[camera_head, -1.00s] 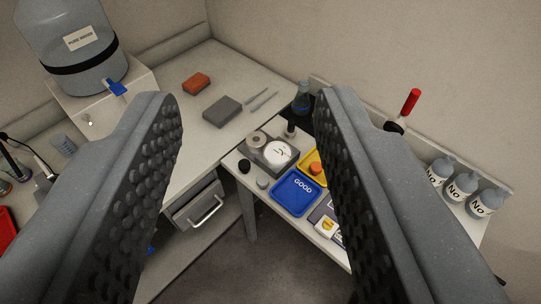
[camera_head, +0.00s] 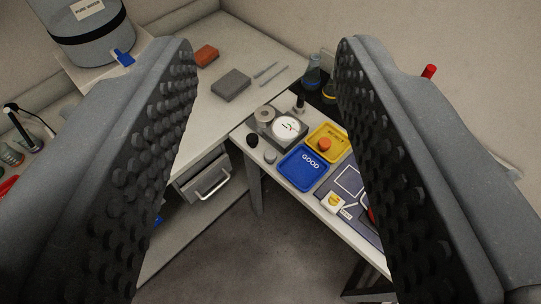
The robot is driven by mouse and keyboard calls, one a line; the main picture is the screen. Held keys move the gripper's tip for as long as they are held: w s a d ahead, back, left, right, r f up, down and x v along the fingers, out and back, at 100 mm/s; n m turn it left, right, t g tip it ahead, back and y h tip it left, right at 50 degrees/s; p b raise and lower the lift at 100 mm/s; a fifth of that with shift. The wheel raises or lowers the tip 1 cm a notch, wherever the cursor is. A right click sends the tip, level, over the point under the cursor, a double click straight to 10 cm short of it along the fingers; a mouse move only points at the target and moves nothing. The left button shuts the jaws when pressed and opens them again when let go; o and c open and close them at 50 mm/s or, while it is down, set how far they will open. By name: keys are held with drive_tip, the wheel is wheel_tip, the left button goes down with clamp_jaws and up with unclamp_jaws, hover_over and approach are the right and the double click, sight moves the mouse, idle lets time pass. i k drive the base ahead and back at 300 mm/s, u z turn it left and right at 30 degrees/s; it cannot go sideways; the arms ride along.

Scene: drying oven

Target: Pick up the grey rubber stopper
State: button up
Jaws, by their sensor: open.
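A small grey round piece (camera_head: 270,157), which looks like the rubber stopper, sits on the white bench near its left front edge. It is just left of the blue GOOD tray (camera_head: 287,178) and in front of the dial gauge (camera_head: 286,128). It is too small to make out in detail. My gripper (camera_head: 265,55) is open and empty, its two studded fingers framing the view left and right. The bench and the grey piece lie in the gap between them, well beyond the fingers.
A small black knob-like piece (camera_head: 252,140) stands close to the grey one. A yellow tray (camera_head: 338,154) holds an orange piece (camera_head: 324,145). A grey block (camera_head: 231,86) and an orange block (camera_head: 206,54) lie on the left counter. Flasks (camera_head: 312,72) stand behind. Open floor lies below.

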sight(270, 156)
drive_tip(key=u, duration=2.4)
drive_tip(key=k, duration=0.8)
drive_tip(key=z, duration=1.55)
drive_tip(key=i, duration=1)
